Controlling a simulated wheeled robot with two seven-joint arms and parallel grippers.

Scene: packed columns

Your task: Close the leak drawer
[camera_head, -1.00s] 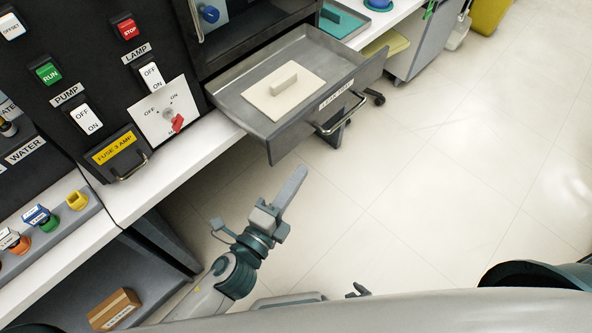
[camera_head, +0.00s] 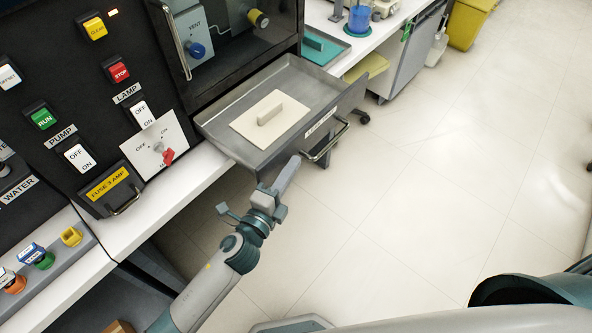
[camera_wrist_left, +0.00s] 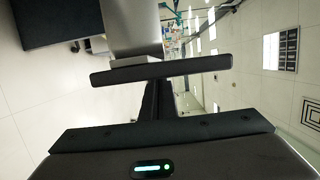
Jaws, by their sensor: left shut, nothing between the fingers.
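The drawer (camera_head: 220,128) stands pulled out from under the dark cabinet, its grey tray open to view. Its front panel carries a white label, too small to read surely, and a metal bar handle (camera_head: 327,143). A cream plate (camera_head: 247,128) with a raised grip lies inside it. My left gripper (camera_head: 293,163) is shut and empty, its tip just in front of the drawer front, left of the handle. I cannot tell whether it touches. The left wrist view shows part of the gripper (camera_wrist_left: 135,28) with a dark panel at upper left. My right gripper is out of view.
A white counter edge (camera_head: 178,192) runs along the left, below a control panel with switches and a yellow-labelled fuse drawer (camera_head: 108,188). A side bench with a blue vessel (camera_head: 359,18) stands beyond the drawer. The pale floor (camera_head: 430,150) at the right is clear.

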